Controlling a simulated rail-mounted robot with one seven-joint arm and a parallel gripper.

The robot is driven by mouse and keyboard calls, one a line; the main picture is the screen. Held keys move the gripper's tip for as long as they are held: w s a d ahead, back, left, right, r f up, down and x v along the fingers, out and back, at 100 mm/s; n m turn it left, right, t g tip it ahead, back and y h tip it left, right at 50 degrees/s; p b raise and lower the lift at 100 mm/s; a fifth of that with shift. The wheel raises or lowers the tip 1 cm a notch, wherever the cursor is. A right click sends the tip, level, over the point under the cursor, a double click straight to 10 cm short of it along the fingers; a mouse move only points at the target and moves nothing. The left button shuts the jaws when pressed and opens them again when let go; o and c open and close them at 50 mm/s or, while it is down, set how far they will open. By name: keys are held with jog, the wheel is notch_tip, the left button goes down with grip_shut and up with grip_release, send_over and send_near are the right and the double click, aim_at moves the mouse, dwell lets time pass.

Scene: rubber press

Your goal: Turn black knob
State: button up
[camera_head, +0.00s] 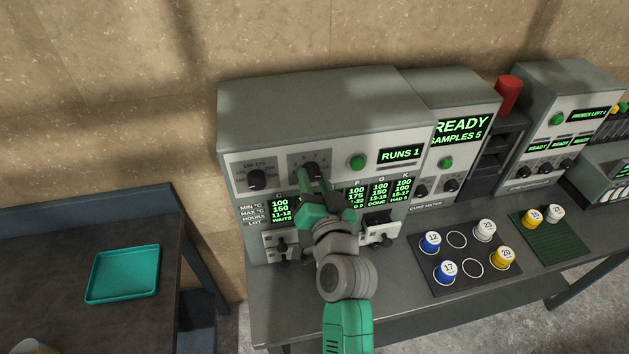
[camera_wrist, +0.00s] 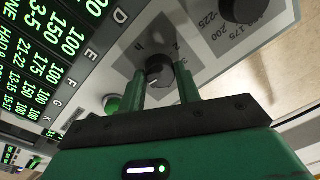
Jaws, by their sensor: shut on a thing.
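The black knob (camera_wrist: 159,72) sits on a grey dial plate on the front panel of the press machine. In the wrist view it lies between the two green fingers of my gripper (camera_wrist: 160,88), which are shut on its sides. In the head view my gripper (camera_head: 314,185) reaches the same knob (camera_head: 311,169), right of another black knob (camera_head: 257,180). My fingers partly cover the knob and the dial marks there. The left knob also shows at the top right of the wrist view (camera_wrist: 243,10).
A green button (camera_head: 357,162) and a "RUNS 1" display (camera_head: 401,153) are to the right of the knob. Green text screens lie below it. A tray with numbered cups (camera_head: 464,283) stands on the bench at right. A teal tray (camera_head: 123,274) lies on the left table.

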jog(key=shift+r, duration=0.1)
dwell(0.3)
jog(key=o, duration=1)
jog(key=v, duration=0.7)
jog(key=shift+s+d+b, duration=0.1)
jog(key=shift+s+b, duration=0.3)
